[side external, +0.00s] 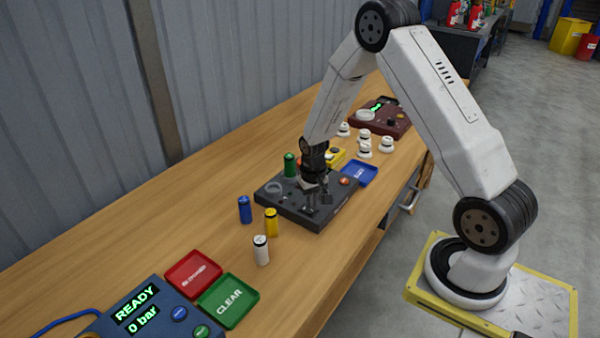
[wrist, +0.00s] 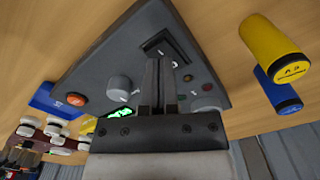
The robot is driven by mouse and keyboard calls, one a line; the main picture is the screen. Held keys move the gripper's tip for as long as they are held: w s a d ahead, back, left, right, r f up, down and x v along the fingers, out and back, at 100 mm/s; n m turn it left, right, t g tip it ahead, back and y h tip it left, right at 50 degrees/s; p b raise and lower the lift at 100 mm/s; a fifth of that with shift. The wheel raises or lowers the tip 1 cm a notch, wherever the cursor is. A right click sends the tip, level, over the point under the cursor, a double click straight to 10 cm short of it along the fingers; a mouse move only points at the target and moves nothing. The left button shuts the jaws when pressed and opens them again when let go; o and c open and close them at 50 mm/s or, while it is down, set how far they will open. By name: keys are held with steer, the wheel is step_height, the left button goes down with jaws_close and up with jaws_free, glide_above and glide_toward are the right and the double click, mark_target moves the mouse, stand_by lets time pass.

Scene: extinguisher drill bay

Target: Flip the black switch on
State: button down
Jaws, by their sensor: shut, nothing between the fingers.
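The black switch (wrist: 172,43) is a rocker in a dark frame on the sloped top of a dark grey control box (wrist: 95,75). In the wrist view my gripper (wrist: 160,64) is shut and empty, its fingertips beside or just above the switch and covering part of it. I cannot tell whether they touch it or which way the rocker is tilted. In the side external view my gripper (side external: 314,208) is low over the front part of the control box (side external: 290,208), and the switch cannot be made out there.
The box also carries a grey knob (wrist: 119,88) and an orange button (wrist: 77,99). Blue (side external: 245,209), yellow (side external: 271,222) and white (side external: 261,249) cylinders stand close by. A green cylinder (side external: 290,165) and a blue tray (side external: 359,174) are behind.

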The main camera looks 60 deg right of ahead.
mark_target(311, 212)
steer(key=shift+f, duration=0.85)
stand_by(0.7)
steer(key=shift+r, duration=3.5)
steer(key=s+a+r+n+t, duration=0.1)
steer(key=s+a+r+n, duration=0.2)
steer(key=a, duration=0.4)
steer(key=s+a+r+n+t, duration=0.1)
steer(key=s+a+r+n, duration=0.2)
steer(key=s+a+r, duration=0.3)
steer(key=shift+s+a+t, duration=0.3)
steer(key=shift+s+a, duration=0.2)
steer(key=shift+s, duration=0.55)
